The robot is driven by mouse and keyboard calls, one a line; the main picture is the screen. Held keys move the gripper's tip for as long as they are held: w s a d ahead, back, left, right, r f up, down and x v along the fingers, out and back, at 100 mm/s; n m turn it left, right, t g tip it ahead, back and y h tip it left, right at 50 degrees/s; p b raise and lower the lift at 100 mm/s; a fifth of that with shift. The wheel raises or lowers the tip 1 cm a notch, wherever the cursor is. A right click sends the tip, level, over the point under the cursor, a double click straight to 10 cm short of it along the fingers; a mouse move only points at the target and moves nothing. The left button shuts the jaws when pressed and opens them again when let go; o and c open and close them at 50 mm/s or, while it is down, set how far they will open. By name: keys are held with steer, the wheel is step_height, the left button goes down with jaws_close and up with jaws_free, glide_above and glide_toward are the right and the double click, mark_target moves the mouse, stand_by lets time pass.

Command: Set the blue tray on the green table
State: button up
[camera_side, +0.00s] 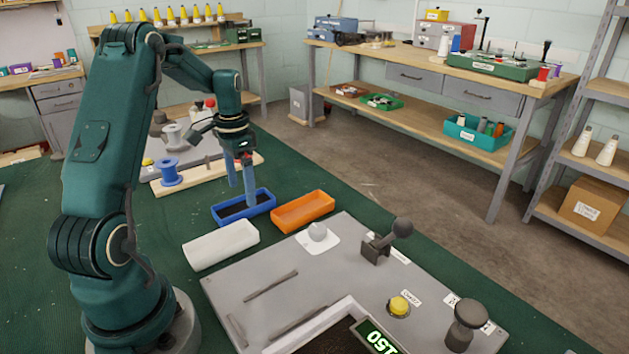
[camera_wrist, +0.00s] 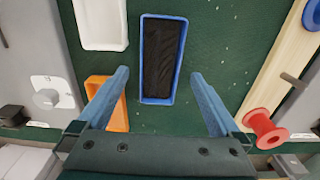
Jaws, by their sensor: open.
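In the wrist view the blue tray (camera_wrist: 164,58) lies lengthwise ahead of my gripper. My gripper (camera_side: 248,196) is open, its two blue fingers pointing down at the blue tray in the side view. I cannot tell whether the fingertips touch the tray.
An orange tray (camera_side: 303,211) and a white tray (camera_side: 221,245) stand close on either side. A grey control panel (camera_side: 262,275) with a knob, lever and yellow button is in front. A wooden board with a blue spool (camera_side: 170,172) and a red spool (camera_wrist: 264,130) lies nearby.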

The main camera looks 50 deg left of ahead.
step_height(320, 180, up, 8)
steer(key=d+r+t+y, duration=0.1)
steer(key=d+r, duration=0.2)
steer(key=d, duration=0.4)
steer(key=d+r+t, duration=0.1)
steer(key=d+r, duration=0.2)
steer(key=d, duration=0.3)
steer(key=s+d+f+t+h, duration=0.1)
steer(key=s+d+f+t, duration=0.1)
steer(key=s+d, duration=0.7)
steer(key=d+t, duration=0.1)
steer(key=d, duration=0.1)
steer(key=shift+s+d+f+t, duration=0.3)
steer(key=shift+s+f, duration=0.05)
